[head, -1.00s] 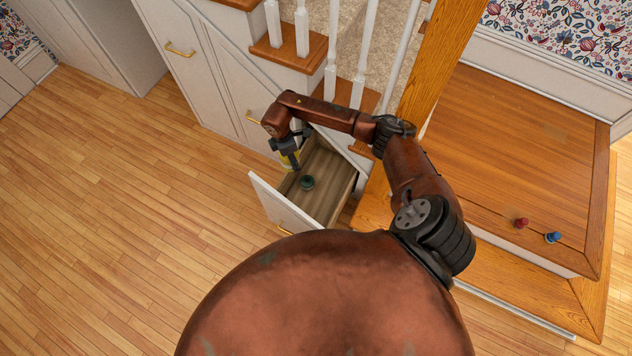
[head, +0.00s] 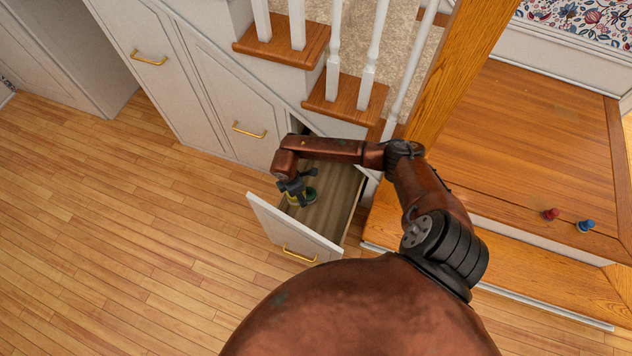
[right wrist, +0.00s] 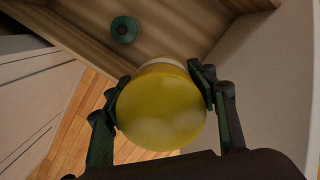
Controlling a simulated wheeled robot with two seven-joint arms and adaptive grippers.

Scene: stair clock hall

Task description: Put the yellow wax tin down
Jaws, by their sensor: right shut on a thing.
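The yellow wax tin (right wrist: 160,108) is round and fills the middle of the right wrist view, with a paler band at its far edge. My right gripper (right wrist: 158,88) is shut on it, one finger on each side. I cannot tell whether the tin touches the drawer bottom. My left gripper is not in view.
A green round object (right wrist: 124,29) lies in the drawer close to the tin. The drawer front (head: 290,232) has a brass handle. A red peg (head: 550,214) and a blue peg (head: 586,226) stand on the wooden landing at right. The drawer's back part looks clear.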

